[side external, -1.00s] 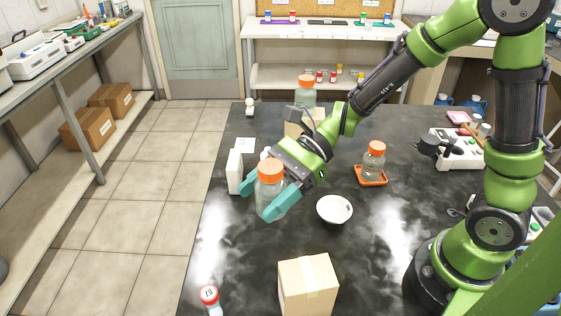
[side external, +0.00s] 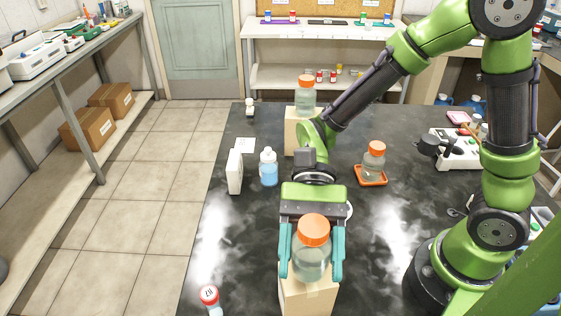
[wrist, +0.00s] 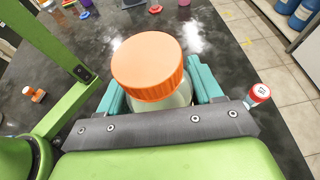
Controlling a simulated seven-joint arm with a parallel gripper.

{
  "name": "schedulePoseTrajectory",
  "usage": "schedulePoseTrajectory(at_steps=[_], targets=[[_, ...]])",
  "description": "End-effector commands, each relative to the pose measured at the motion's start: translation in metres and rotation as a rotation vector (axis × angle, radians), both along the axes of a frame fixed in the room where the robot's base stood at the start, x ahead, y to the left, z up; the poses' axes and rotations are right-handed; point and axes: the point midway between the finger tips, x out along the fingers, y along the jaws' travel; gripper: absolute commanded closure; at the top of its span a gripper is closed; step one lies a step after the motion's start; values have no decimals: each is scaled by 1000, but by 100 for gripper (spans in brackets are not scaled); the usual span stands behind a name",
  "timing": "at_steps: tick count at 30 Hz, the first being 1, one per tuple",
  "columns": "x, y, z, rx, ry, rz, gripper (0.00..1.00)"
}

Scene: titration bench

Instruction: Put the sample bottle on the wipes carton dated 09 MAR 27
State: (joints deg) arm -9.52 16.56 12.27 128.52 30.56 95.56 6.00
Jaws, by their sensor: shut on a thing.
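My gripper (side external: 311,268) is shut on a clear bottle with an orange cap (side external: 313,231), one teal finger on each side. The bottle is about upright, over the near cardboard carton (side external: 306,303). I cannot tell whether its base touches the carton top. In the wrist view the orange cap (wrist: 148,70) hides most of the bottle and what lies under it. A second carton (side external: 292,136) stands at the back with another orange-capped bottle (side external: 306,98) on it. No date is readable on either carton.
A smaller orange-capped bottle (side external: 374,156) stands in an orange tray (side external: 371,181). A blue-filled bottle (side external: 268,170) and a white box (side external: 235,172) stand at left. A red-capped vial (side external: 209,297) stands left of the near carton. The white dish is mostly hidden behind my gripper.

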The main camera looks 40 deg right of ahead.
Motion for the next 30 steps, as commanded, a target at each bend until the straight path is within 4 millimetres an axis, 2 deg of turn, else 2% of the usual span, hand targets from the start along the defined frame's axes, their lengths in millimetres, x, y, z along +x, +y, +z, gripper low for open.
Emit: schedulePoseTrajectory(at_steps=[4,15,16,20,21,30], targets=[[0,0,-15,0,2,-2,72],[0,0,-19,0,1,-3,72],[0,0,-20,-1,1,-2,34],[0,0,-19,-1,-1,-2,14],[0,0,-19,-1,-1,-2,10],[0,0,-17,0,-2,-1,10]])
